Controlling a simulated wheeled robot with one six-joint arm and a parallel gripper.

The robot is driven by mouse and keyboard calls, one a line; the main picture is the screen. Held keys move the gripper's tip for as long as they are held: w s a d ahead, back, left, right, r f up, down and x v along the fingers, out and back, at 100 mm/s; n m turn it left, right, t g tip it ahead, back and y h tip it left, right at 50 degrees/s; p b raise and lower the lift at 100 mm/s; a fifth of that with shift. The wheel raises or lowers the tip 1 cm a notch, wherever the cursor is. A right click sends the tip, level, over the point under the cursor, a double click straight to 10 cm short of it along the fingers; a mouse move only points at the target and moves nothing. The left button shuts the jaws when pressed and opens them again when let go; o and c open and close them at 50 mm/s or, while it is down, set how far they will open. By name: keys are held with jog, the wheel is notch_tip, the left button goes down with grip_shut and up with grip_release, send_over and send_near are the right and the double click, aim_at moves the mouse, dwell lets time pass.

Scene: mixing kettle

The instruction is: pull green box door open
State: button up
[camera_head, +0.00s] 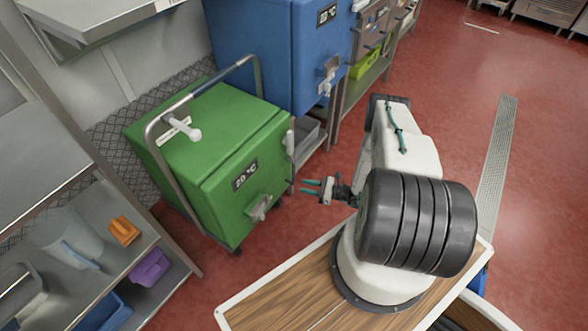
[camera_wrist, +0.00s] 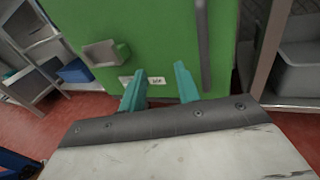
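The green box (camera_head: 215,165) stands on casters at the left centre in the head view, with a metal push rail over its top. Its door (camera_head: 250,190) faces my arm and looks closed, with a 20 °C label and a grey latch handle (camera_head: 260,207) low on it. My gripper (camera_head: 312,187) is to the right of the door, apart from it, its teal fingers spread with nothing between them. In the wrist view the green door (camera_wrist: 165,35) fills the upper middle, the latch handle (camera_wrist: 105,53) is left of the open fingers (camera_wrist: 160,88), and a dark vertical bar runs at the right.
A blue box (camera_head: 270,50) stands behind the green one. A metal shelf (camera_head: 110,235) with an orange container (camera_head: 124,230) and a purple container (camera_head: 150,267) is at the left. My wooden-topped base is at the bottom. Red floor (camera_head: 440,120) is free at the right.

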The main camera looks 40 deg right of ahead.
jog(key=w+d+m+t+h, duration=0.1)
jog(key=w+d+t+h, duration=0.1)
jog(key=w+d, duration=0.2)
jog(key=x, duration=0.5)
jog(key=r+x, duration=0.1)
jog(key=x, duration=0.1)
jog(key=shift+w, duration=0.15)
grip_shut()
